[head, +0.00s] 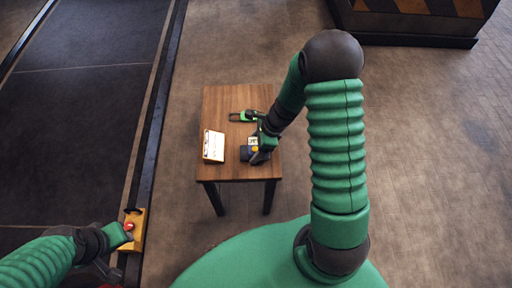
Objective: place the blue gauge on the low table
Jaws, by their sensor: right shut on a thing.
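The low table (219,98) is a brown wooden table with dark legs, in the middle of the head view. My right gripper (259,152) is over its right front part, shut on a small dark blue thing that looks like the blue gauge (246,154). A yellow patch shows beside the gauge. The fingers partly hide the gauge, and I cannot tell whether it touches the tabletop. My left gripper (107,266) is at the lower left, away from the table. Its finger opening is not clear.
A white card or book with a yellow edge (213,146) lies at the table's left front. A yellow box with a red button (131,226) is near my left gripper. A dark striped block (420,22) stands at the back right.

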